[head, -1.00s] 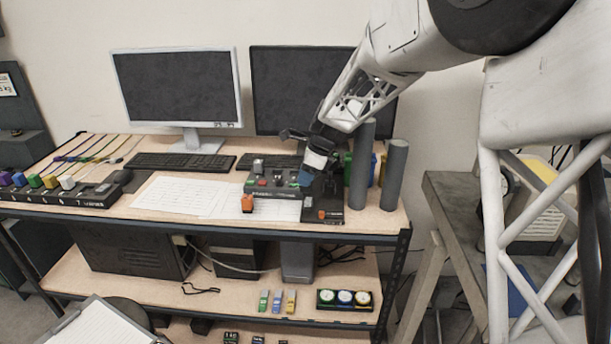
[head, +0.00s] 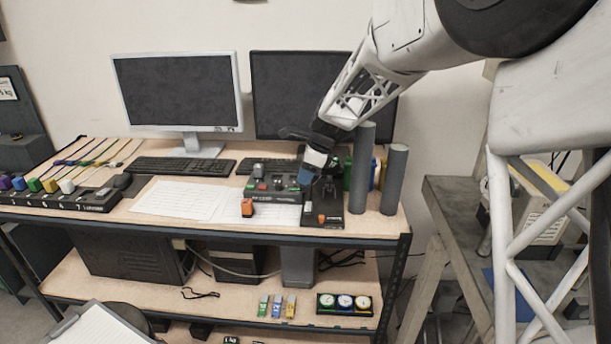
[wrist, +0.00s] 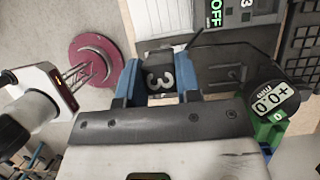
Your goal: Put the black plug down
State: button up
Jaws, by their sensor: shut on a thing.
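The black plug (wrist: 159,76), marked with a white 3, sits between the blue fingers of my gripper (wrist: 158,85) in the wrist view. My gripper is shut on it. In the head view my gripper (head: 306,180) is over the right part of the bench, beside the dark control box (head: 262,188). The plug is not clear in the head view. I cannot tell whether its underside touches anything.
Two grey cylinders (head: 362,170) stand close to the right of my gripper. An orange block (head: 247,207) lies at the control box's front. White papers (head: 180,197) cover the middle bench. A dark strip (head: 65,201) with several coloured plugs is at left. Monitors stand behind.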

jog(key=s+a+f, duration=0.2)
jog(key=s, duration=0.6)
jog(key=s+a+f, duration=0.2)
jog(key=s, duration=0.5)
jog(key=shift+s+a+f, duration=0.2)
jog(key=shift+s+f, duration=0.1)
jog(key=shift+s, duration=0.1)
jog(key=shift+w, duration=0.15)
jog(key=w+a, duration=0.2)
jog(key=w, duration=0.2)
jog(key=w+a+f, duration=0.1)
jog(key=w+a, duration=0.1)
jog(key=w, duration=0.3)
jog(key=w+a, duration=0.3)
jog(key=w, duration=0.2)
jog(key=shift+f, duration=0.25)
jog(key=shift+f, duration=1.75)
jog(key=o, duration=0.9)
jog(key=shift+f, duration=0.1)
